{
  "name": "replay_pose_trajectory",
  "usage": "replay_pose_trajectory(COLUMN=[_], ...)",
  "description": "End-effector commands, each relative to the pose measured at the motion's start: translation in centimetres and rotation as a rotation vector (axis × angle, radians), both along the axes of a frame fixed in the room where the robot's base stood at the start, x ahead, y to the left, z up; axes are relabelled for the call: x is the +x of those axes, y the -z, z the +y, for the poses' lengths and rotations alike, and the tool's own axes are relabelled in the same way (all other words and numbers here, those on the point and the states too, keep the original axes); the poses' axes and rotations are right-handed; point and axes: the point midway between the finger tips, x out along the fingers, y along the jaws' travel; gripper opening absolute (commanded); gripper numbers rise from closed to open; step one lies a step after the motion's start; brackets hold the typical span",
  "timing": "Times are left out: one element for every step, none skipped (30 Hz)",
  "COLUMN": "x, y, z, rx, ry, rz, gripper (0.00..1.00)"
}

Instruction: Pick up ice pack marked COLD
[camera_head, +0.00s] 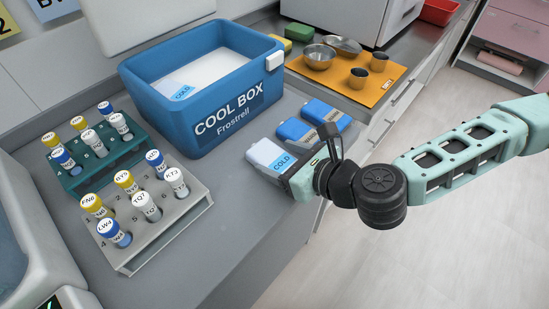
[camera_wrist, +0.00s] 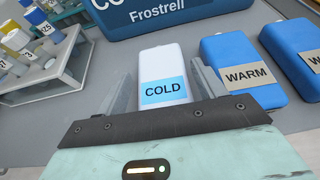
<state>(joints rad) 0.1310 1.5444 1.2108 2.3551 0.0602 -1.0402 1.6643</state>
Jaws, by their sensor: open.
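The ice pack marked COLD (camera_head: 267,155) is white with a light blue label and lies on the grey counter in front of the cool box. It also shows in the wrist view (camera_wrist: 161,62), upright in the picture, with its label readable. My gripper (camera_wrist: 164,88) is open, with one finger on each side of the pack; I cannot tell whether either finger touches it. In the head view my gripper (camera_head: 297,177) is at the pack's near right end, and its fingers are mostly hidden.
Two blue packs (camera_head: 294,130) (camera_head: 326,114) lie right of the COLD pack; in the wrist view they read WARM (camera_wrist: 242,72). The blue cool box (camera_head: 203,140) holds another COLD pack (camera_head: 181,92). Tube racks (camera_head: 190,214) (camera_head: 126,157) stand left. An orange tray (camera_head: 347,91) with metal bowls is behind.

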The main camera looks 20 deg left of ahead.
Motion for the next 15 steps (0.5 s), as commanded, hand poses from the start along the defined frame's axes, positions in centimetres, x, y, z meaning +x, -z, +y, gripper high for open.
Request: replay_pose_trajectory(x=[0.3, 0.4, 0.5, 0.6, 0.7, 0.8, 0.8, 0.8, 0.8, 0.8, 0.8, 0.8, 0.8, 0.8, 0.8], y=[0.2, 0.4, 0.5, 0.6, 0.7, 0.8, 0.8, 0.8, 0.8, 0.8, 0.8, 0.8, 0.8, 0.8, 0.8], z=[0.6, 0.9, 1.2, 1.4, 1.5, 1.6, 1.7, 1.7, 1.7, 1.7, 1.7, 1.7, 1.7, 1.7, 1.7], rx=[-0.001, -0.001, -0.001, -0.001, -0.001, -0.001, -0.001, -0.001, -0.001, -0.001, -0.001, -0.001, -0.001, -0.001, -0.001], ry=[0.000, 0.000, -0.001, 0.000, 0.001, 0.000, 0.000, 0.000, 0.000, 0.000, 0.000, 0.000, 0.000, 0.000, 0.000], rz=[0.000, 0.000, 0.001, 0.000, 0.000, 0.000, 0.000, 0.000, 0.000, 0.000, 0.000, 0.000, 0.000, 0.000, 0.000], gripper=[0.69, 0.69, 0.69, 0.69, 0.69, 0.69, 0.69, 0.69, 0.69, 0.69, 0.69, 0.69, 0.64, 0.55, 0.44])
